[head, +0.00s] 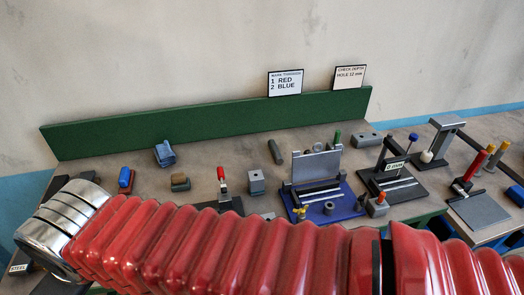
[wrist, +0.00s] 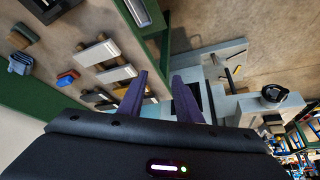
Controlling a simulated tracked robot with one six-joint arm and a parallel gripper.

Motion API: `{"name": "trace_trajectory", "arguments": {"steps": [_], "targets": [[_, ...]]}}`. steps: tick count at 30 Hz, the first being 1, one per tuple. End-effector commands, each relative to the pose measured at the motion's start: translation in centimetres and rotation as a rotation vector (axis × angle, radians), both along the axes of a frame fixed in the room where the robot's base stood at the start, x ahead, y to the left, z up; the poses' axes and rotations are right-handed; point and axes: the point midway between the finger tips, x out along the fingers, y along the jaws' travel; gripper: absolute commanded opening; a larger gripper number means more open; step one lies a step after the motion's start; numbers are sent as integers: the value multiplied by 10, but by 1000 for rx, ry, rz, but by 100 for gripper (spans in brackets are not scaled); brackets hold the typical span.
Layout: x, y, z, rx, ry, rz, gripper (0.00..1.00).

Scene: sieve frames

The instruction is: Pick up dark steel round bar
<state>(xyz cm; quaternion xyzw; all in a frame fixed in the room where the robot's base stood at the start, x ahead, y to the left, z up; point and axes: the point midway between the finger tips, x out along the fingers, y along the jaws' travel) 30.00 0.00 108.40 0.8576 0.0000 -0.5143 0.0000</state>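My gripper (wrist: 165,74) shows in the wrist view with its two dark purple fingers apart and nothing visible between them. It is out of the head view; my red arm fills the front there. I cannot pick out the dark steel round bar for certain. A short dark grey bar (head: 275,151) lies on the bench near the green back board in the head view, but its shape is too small to tell. In the wrist view, pale grey bars (wrist: 98,52) lie on the bench left of the fingers. A "STEEL" label (head: 18,268) stands at the lower left.
A green back board (head: 210,121) runs behind the bench. A blue fixture (head: 326,205), a dark stand (head: 397,187) and a red-handled clamp (head: 222,187) stand on it. A blue cloth (head: 164,153) lies at the back left. Bare bench shows between these things.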

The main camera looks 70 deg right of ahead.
Motion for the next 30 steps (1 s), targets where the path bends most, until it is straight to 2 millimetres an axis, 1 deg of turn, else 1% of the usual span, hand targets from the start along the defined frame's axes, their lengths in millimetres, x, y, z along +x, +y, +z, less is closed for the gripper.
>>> {"name": "trace_trajectory", "arguments": {"steps": [12, 16, 19, 21, 23, 26, 30], "targets": [[0, 0, 0, 0, 0, 0, 31], [1, -2, 1, -4, 3, 0, 40], [4, -7, 1, -23, 18, 1, 47], [7, -15, 1, -47, 39, 2, 52], [12, -29, 1, -74, 62, 3, 57], [20, -50, 1, -130, 115, 9, 64], [32, -84, 1, -214, 202, 22, 73]]}}
